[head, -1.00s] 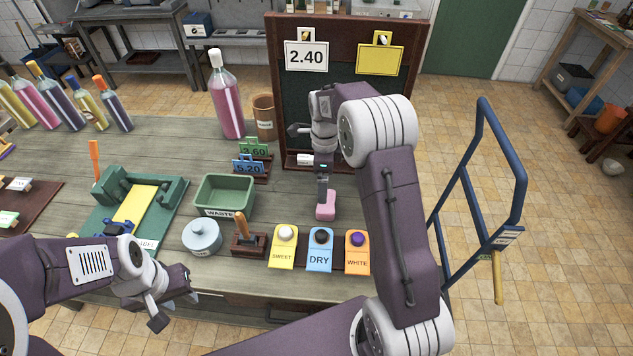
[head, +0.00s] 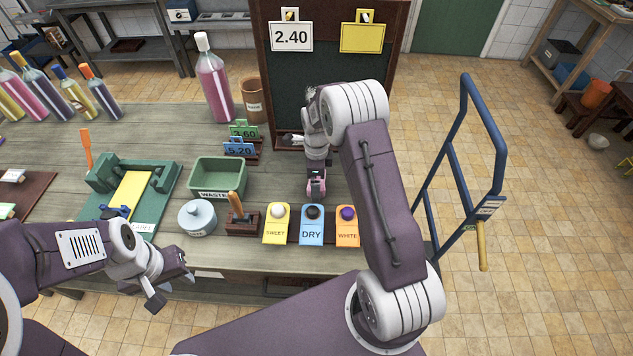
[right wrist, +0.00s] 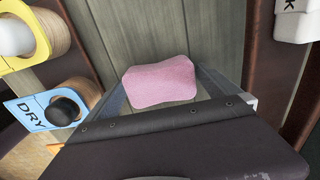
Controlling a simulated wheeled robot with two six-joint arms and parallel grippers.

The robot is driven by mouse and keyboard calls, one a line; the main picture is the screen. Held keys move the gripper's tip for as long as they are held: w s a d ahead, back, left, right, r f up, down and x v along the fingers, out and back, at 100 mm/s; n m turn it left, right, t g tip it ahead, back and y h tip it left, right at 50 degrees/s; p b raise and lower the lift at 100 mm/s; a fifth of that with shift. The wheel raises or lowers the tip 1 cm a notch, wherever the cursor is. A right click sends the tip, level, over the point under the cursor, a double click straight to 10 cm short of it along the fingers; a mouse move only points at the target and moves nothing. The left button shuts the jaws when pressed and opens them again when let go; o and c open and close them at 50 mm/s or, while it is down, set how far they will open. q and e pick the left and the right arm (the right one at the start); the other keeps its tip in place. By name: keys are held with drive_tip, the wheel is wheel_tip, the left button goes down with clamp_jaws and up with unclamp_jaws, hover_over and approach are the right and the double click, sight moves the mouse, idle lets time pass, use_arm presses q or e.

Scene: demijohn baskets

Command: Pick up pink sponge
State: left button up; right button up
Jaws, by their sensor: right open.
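The pink sponge (right wrist: 160,82) lies on the wooden table between the two spread fingers of my right gripper (right wrist: 158,95) in the right wrist view. In the head view the sponge (head: 316,188) is partly covered by my right gripper (head: 316,193), which points down over it. The right gripper is open, and I cannot tell whether a finger touches the sponge. My left gripper (head: 173,291) is open and empty at the table's front edge, lower left.
Sweet (head: 276,223), dry (head: 312,225) and white (head: 347,226) stoppers with tags stand just in front of the sponge. A green waste bin (head: 219,176) is to its left, and a chalkboard (head: 335,100) stands behind. A blue cart handle (head: 460,170) rises at the right.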

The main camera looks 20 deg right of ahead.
drive_tip(key=c, duration=1.2)
drive_tip(key=shift+o, duration=0.2)
drive_tip(key=shift+r, duration=0.1)
wheel_tip(320, 180, up, 4)
drive_tip(key=shift+r+b, duration=0.1)
drive_tip(key=shift+b, duration=0.25)
drive_tip(key=w+a+r, duration=0.6)
drive_tip(key=w+a, duration=0.1)
drive_tip(key=a, duration=0.1)
drive_tip(key=shift+w+a+r, duration=0.35)
drive_tip(key=shift+w+a, duration=0.05)
